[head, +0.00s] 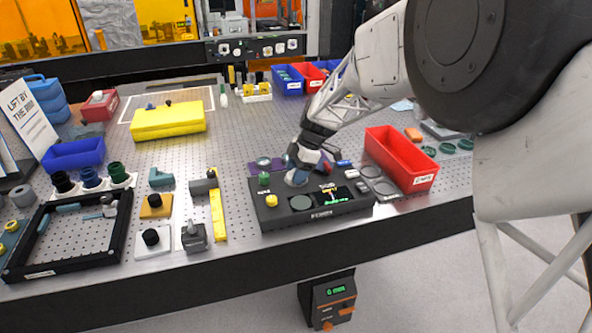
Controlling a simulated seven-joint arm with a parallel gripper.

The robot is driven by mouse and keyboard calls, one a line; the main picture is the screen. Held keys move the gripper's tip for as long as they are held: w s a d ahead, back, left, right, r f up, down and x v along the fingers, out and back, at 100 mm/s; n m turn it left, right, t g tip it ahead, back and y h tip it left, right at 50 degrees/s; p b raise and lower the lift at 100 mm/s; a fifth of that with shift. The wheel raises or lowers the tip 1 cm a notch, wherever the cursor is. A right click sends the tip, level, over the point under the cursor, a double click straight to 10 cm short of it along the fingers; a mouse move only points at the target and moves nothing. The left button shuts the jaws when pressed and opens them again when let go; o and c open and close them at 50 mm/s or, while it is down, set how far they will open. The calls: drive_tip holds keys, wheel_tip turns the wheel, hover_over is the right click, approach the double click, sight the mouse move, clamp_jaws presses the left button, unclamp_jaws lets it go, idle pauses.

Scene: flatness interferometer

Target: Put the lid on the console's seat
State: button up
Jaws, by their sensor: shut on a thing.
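The console (343,209) is a low black box near the table's front edge. It has a green knob (264,179), a yellow button (271,200), a dark grey-green round face (300,203) and a small lit display (328,193). My gripper (299,166) points down over the console's back left part. It is shut on a pale blue-grey round piece, probably the lid (296,179), low over the console top. The fingers and wrist hide part of it. I cannot tell whether it touches the console, and the surface directly beneath it is hidden.
A yellow strip (217,212) and a grey block (194,237) are to the left.

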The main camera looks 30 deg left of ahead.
drive_tip(key=o, duration=1)
drive_tip(key=shift+o, duration=0.2)
drive_tip(key=shift+r, duration=0.1)
drive_tip(key=v, duration=0.7)
drive_tip(key=shift+r, duration=0.2)
drive_tip(key=shift+w+d, duration=0.1)
